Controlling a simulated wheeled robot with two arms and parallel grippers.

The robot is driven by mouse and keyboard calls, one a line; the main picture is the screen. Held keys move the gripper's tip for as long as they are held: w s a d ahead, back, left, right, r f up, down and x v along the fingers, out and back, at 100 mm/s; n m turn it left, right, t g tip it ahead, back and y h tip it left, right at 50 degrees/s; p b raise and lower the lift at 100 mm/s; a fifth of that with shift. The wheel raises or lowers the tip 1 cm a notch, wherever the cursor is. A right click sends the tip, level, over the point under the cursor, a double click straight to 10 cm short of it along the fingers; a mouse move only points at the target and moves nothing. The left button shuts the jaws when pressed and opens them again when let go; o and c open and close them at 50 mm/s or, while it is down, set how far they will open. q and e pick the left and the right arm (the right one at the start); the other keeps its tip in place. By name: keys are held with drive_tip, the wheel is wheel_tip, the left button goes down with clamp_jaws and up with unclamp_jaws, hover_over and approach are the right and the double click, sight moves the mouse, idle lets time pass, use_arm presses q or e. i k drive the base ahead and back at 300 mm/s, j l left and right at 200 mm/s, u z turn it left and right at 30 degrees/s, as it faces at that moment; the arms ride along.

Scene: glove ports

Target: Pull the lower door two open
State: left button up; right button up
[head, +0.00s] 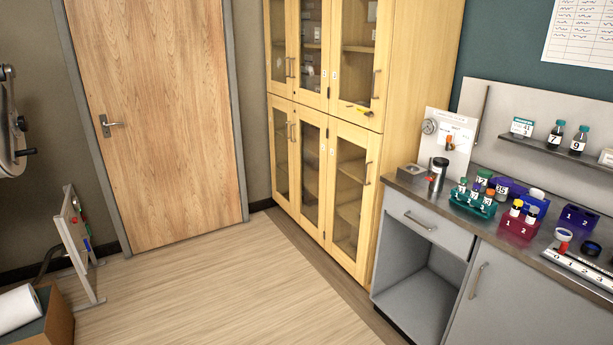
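The tall wooden cabinet (420,75) has glass doors in an upper and a lower row, three in each. The lower middle door (311,170) has a handle (294,132) on its left edge. The lower left door (282,155) has its handle close beside that one. The lower right door (349,200) has a handle (368,173) on its right edge. All three lower doors look shut. Small door labels are too small to read, so I cannot tell which is number two. Neither of my grippers is in view.
The floor (220,295) before the cabinet is clear. A grey counter (425,210) with an open bay, racks and bottles stands close on the right. A closed wooden room door (150,120) is left of the cabinet. A leaning board (75,240) and a box (58,322) are far left.

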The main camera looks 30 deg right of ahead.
sight(317, 117)
drive_tip(key=i+l+z, duration=0.2)
drive_tip(key=i, duration=0.25)
drive_tip(key=i+z, duration=0.2)
drive_tip(key=i, duration=0.25)
drive_tip(key=i+l, duration=0.15)
drive_tip(key=i, duration=1.2)
drive_tip(key=i+l, duration=0.15)
drive_tip(key=i, duration=1.15)
drive_tip(key=i+l+u, duration=0.2)
drive_tip(key=i, duration=0.3)
drive_tip(key=i+l+u, duration=0.25)
drive_tip(key=i, duration=0.25)
